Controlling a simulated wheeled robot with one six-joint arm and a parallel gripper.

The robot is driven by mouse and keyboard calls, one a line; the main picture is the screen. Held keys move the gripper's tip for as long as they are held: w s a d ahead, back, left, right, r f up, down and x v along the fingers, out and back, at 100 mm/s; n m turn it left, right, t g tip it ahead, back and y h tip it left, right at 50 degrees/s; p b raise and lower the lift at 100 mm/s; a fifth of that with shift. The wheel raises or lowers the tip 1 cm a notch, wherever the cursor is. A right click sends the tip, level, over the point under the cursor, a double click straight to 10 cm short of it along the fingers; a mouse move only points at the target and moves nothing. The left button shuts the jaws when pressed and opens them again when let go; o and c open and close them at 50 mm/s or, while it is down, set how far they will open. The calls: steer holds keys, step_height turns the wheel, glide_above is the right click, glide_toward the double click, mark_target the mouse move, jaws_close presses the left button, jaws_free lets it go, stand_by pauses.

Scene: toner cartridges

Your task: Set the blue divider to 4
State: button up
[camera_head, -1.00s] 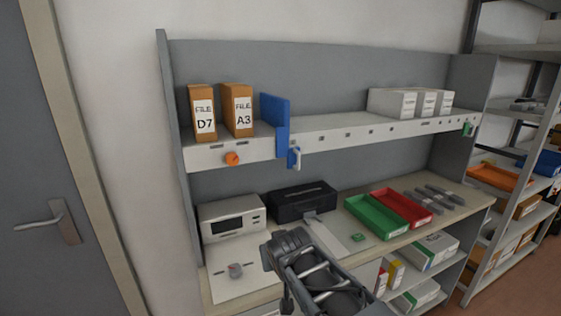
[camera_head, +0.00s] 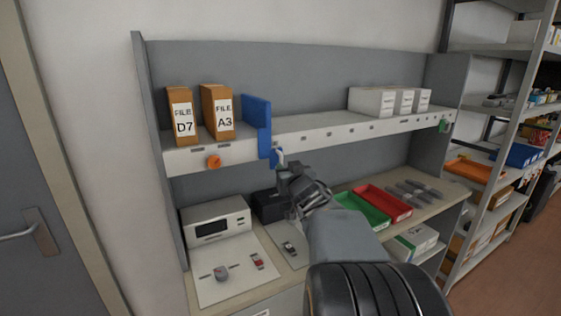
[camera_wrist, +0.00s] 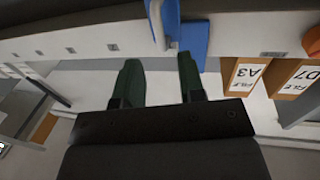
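The blue divider (camera_head: 257,116) stands upright on the upper shelf, just right of the files. Its lower part with a pale tab (camera_head: 279,156) hangs over the shelf's front edge. My gripper (camera_head: 284,172) is just below and in front of that tab. In the wrist view, the two dark green fingers (camera_wrist: 156,62) are apart with nothing between them. The blue divider (camera_wrist: 195,38) shows beyond the fingertips, and the pale tab (camera_wrist: 157,22) lines up with the gap. I cannot tell whether a finger touches the divider. No slot numbers are legible.
Files D7 (camera_head: 181,116) and A3 (camera_head: 217,112) stand left of the divider. An orange knob (camera_head: 214,162) is on the shelf front. The shelf front (camera_head: 322,136) is free rightward, with several small slots, up to a green piece (camera_head: 443,125). White boxes (camera_head: 372,101) stand farther right.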

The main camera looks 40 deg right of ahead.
mark_target(281, 160)
steer(key=p+x, duration=0.1)
steer(key=x, duration=0.6)
jaws_close()
stand_by(0.3)
